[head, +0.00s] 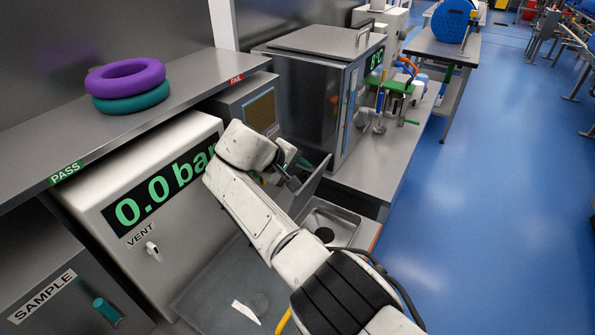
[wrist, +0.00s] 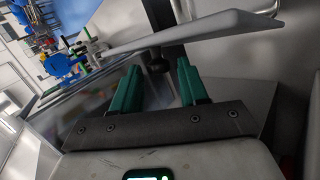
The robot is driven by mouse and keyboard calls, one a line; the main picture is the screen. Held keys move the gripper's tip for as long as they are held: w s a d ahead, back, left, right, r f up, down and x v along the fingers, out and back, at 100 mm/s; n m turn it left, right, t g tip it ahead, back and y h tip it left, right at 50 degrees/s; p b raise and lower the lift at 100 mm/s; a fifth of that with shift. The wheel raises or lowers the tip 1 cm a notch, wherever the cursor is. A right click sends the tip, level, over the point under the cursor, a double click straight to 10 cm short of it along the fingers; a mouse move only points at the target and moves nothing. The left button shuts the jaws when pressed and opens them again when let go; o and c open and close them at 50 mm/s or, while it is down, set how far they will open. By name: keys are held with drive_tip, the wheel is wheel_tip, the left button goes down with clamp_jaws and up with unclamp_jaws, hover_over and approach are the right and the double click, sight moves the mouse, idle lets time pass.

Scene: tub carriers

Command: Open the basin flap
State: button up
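The basin flap is a flat grey panel (head: 314,184) standing steeply raised at the near left edge of the steel basin (head: 336,217). The basin's dark drain shows beside it. My gripper (head: 297,170) is at the flap's upper left side, partly hidden by my own arm. In the wrist view, my gripper's two teal fingers (wrist: 159,68) are apart. A pale plate, likely the flap (wrist: 200,35), crosses above the knob.
A steel oven-like cabinet (head: 320,75) stands behind the basin. A pressure cabinet (head: 100,190) reading 0.0 bar is at left, beneath a shelf (head: 190,92) with purple and teal rings (head: 125,78). Green-topped apparatus (head: 393,86) is farther back. The blue floor at right is open.

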drive_tip(key=shift+o, duration=0.2)
drive_tip(key=s+r, duration=0.1)
drive_tip(key=r, duration=0.2)
drive_tip(key=s+r, duration=0.2)
drive_tip(key=r, duration=0.1)
drive_tip(key=s+r, duration=0.2)
drive_tip(key=r, duration=0.1)
drive_tip(key=shift+s+d, duration=0.15)
drive_tip(key=shift+d, duration=0.2)
drive_tip(key=s+d+r+p, duration=0.1)
drive_tip(key=s+r, duration=0.3)
drive_tip(key=s, duration=0.4)
drive_tip(key=shift+s+d+p, duration=0.15)
drive_tip(key=shift+s+p, duration=0.15)
